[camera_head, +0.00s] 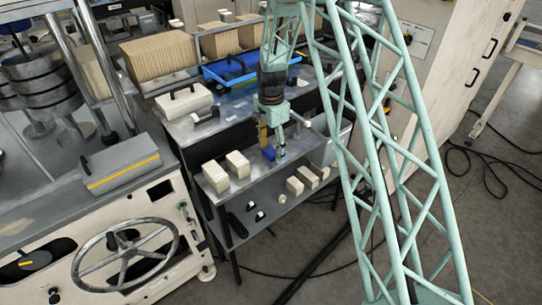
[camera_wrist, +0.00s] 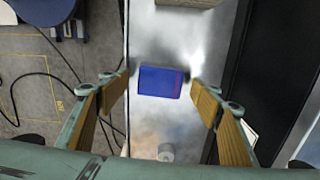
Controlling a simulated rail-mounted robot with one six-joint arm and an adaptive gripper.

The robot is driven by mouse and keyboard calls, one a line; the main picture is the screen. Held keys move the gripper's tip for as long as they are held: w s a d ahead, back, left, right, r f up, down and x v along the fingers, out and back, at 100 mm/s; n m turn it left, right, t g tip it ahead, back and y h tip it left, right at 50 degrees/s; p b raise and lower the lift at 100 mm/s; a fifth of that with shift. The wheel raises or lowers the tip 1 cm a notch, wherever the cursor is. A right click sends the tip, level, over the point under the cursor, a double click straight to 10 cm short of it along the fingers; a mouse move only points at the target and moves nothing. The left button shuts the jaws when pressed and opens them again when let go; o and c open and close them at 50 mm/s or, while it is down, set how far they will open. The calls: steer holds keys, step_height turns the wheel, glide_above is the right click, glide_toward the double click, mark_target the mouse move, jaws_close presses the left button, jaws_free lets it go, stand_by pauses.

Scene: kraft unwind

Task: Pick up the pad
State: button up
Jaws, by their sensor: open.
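The pad appears to be the small blue block (camera_wrist: 160,82) lying on the shiny metal shelf top (camera_wrist: 150,120) in the wrist view. It also shows as a blue patch (camera_head: 269,154) by my fingertips in the head view. My gripper (camera_wrist: 160,88) is open, with one yellow-lined finger on each side of the block in the picture. Nothing is held. In the head view my gripper (camera_head: 274,151) points down over the metal top. I cannot tell the exact height of the fingertips above the block.
Two cream blocks (camera_head: 238,164) stand left of my gripper on the metal top. More pale blocks (camera_head: 294,186) sit lower right. A blue tray (camera_head: 245,68) and a white case (camera_head: 184,101) are behind. The top's edge drops to the floor.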

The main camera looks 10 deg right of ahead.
steer(key=shift+f, duration=0.8)
steer(key=shift+c, duration=0.2)
steer(key=c, duration=1)
